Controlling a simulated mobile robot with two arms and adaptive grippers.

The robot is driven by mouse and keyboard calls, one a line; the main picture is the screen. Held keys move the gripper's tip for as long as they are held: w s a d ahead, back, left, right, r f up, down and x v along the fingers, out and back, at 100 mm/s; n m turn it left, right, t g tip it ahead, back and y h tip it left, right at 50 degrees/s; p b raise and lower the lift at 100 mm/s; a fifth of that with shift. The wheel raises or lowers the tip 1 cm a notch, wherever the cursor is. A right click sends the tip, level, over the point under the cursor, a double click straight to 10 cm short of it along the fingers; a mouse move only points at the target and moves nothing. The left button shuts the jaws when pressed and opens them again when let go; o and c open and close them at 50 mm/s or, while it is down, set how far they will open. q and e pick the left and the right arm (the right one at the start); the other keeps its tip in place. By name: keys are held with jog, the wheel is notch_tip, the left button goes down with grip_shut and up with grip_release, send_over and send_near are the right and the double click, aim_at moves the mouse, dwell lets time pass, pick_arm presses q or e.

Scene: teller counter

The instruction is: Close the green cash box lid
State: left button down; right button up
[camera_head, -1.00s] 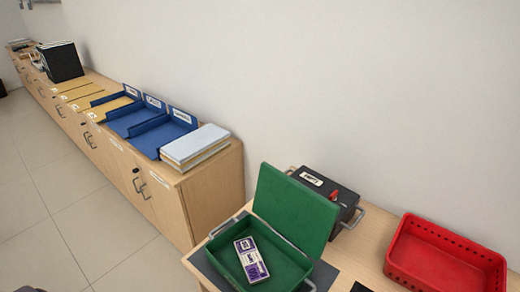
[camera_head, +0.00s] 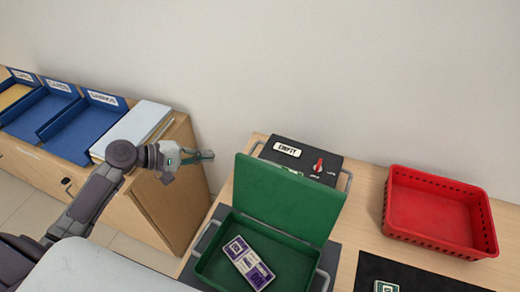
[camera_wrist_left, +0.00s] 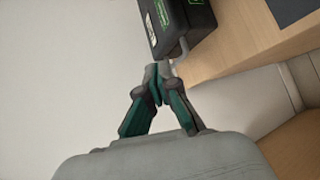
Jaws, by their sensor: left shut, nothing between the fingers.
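The green cash box (camera_head: 208,263) stands on the wooden counter with its lid (camera_head: 287,203) open and raised at the back. A purple-and-white bundle of notes (camera_head: 248,263) lies inside it. My left gripper (camera_head: 211,155) is shut and empty, in the air to the left of the raised lid and apart from it. In the left wrist view the shut fingertips (camera_wrist_left: 158,70) are in front of the black box's side handle, and the green box is out of view. My right gripper is not in view.
A black box (camera_head: 325,160) labelled EMPTY, with a red knob, stands behind the lid. A red basket (camera_head: 440,216) is at the right, near a black mat (camera_head: 420,275). Blue trays (camera_head: 85,125) and a stack of folders (camera_head: 140,125) sit on the left cabinet.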

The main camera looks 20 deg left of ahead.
aim_at(245, 156)
pick_arm(q)
jog(key=shift+h, duration=0.6)
jog(key=d+p, duration=0.1)
jog(key=d, duration=0.2)
jog(key=w+d+r+p, duration=0.1)
jog(key=d+p, duration=0.1)
jog(key=d, duration=0.2)
jog(key=w+d+r+p, duration=0.1)
jog(key=d+p, duration=0.1)
jog(key=d, duration=0.1)
jog(key=shift+d, duration=0.3)
jog(key=shift+w+f, duration=0.1)
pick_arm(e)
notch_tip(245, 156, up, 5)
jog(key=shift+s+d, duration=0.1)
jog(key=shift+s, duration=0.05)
pick_arm(q)
jog(key=shift+d+m, duration=0.15)
jog(key=shift+m, duration=0.15)
